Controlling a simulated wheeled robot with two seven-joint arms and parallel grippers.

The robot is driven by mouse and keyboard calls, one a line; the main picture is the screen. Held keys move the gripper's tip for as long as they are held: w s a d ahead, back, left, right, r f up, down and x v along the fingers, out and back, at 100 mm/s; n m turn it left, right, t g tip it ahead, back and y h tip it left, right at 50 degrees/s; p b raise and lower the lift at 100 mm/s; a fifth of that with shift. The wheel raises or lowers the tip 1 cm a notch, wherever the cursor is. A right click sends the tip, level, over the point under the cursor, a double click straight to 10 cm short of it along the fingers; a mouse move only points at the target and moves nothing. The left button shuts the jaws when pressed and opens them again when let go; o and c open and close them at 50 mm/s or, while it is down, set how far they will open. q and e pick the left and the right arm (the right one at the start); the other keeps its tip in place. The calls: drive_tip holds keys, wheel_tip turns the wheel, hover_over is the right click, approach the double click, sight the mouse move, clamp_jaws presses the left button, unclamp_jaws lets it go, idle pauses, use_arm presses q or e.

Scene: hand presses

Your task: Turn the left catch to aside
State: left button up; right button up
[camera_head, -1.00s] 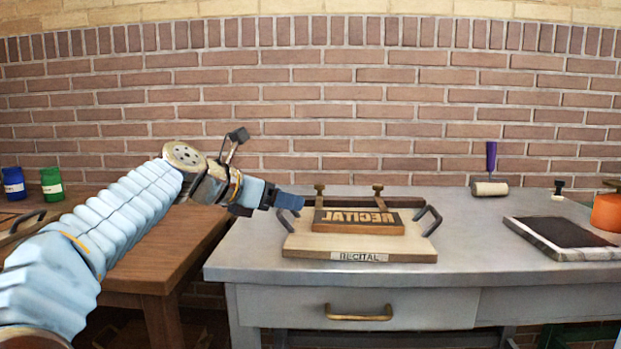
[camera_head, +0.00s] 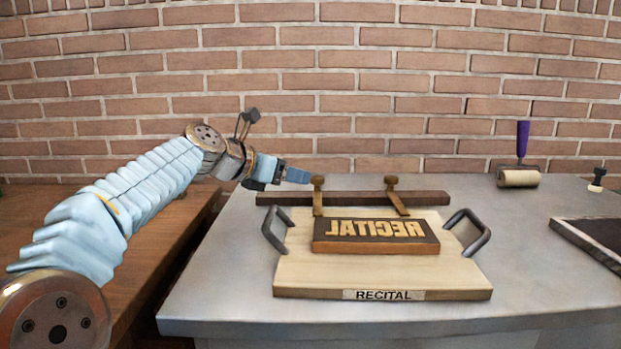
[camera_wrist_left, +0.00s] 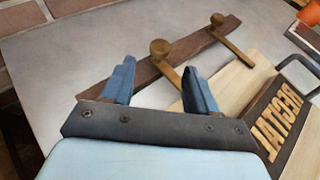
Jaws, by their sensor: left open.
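The left catch (camera_head: 318,196) is a brass lever with a round knob, mounted on a dark wooden bar (camera_head: 352,198). In the head view its lever points toward me, its end at the back edge of the dark RECITAL block (camera_head: 376,246). The right catch (camera_head: 397,196) is similar, its lever slanting slightly right. My left gripper (camera_head: 305,177) is just left of the left catch's knob. In the left wrist view the gripper (camera_wrist_left: 158,72) is open, and the left catch's knob (camera_wrist_left: 161,48) shows just beyond and between its fingertips. I cannot tell whether they touch. The right gripper is out of view.
The block lies on a pale board (camera_head: 300,272) labelled RECITAL, with dark handles (camera_head: 275,230) at both sides. A purple-handled roller (camera_head: 519,178) stands at the back right, a dark slab (camera_head: 595,240) at the right. The grey tabletop (camera_head: 225,270) left of the board is clear.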

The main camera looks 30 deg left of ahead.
sight(313, 179)
use_arm(q)
drive_tip(key=x, duration=0.7)
drive_tip(key=shift+d, duration=0.1)
clamp_jaws()
